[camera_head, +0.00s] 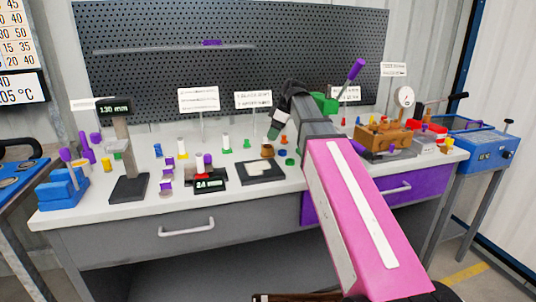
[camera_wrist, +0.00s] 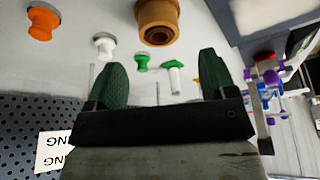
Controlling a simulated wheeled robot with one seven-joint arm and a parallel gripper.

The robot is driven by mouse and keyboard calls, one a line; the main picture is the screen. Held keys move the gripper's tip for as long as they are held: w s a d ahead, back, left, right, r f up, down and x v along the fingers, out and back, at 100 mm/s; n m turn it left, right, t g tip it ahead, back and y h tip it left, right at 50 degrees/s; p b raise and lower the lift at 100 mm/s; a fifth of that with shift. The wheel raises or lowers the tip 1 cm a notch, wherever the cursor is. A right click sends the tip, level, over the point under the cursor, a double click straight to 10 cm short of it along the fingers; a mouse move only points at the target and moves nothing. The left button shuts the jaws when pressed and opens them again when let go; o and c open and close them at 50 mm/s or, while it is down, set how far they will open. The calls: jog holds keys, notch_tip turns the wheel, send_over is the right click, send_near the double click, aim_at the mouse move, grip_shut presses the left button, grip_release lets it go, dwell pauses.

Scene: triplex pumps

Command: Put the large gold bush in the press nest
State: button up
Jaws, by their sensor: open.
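The large gold bush, a stepped brown-gold cylinder with a dark bore, stands upright on the bench in the head view (camera_head: 267,151). It also shows at the top of the wrist view (camera_wrist: 157,22). My gripper has green fingers, spread with nothing between them, in the wrist view (camera_wrist: 163,70). In the head view my gripper (camera_head: 278,126) hangs behind and above the bush, apart from it. I cannot surely pick out the press nest. A green block (camera_head: 323,103) with a purple lever (camera_head: 354,70) stands behind my arm, which hides what lies below.
A black square frame (camera_head: 262,171) and a small digital display (camera_head: 209,184) lie near the front. Several small coloured parts stand around the bush. A brown pump block (camera_head: 385,138) is at right, a height stand (camera_head: 128,165) at left. A perforated panel (camera_head: 200,60) closes the back.

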aim_at(268, 146)
jog(key=shift+x, duration=3.85)
jog(key=c, duration=1.2)
jog(key=shift+r, duration=0.1)
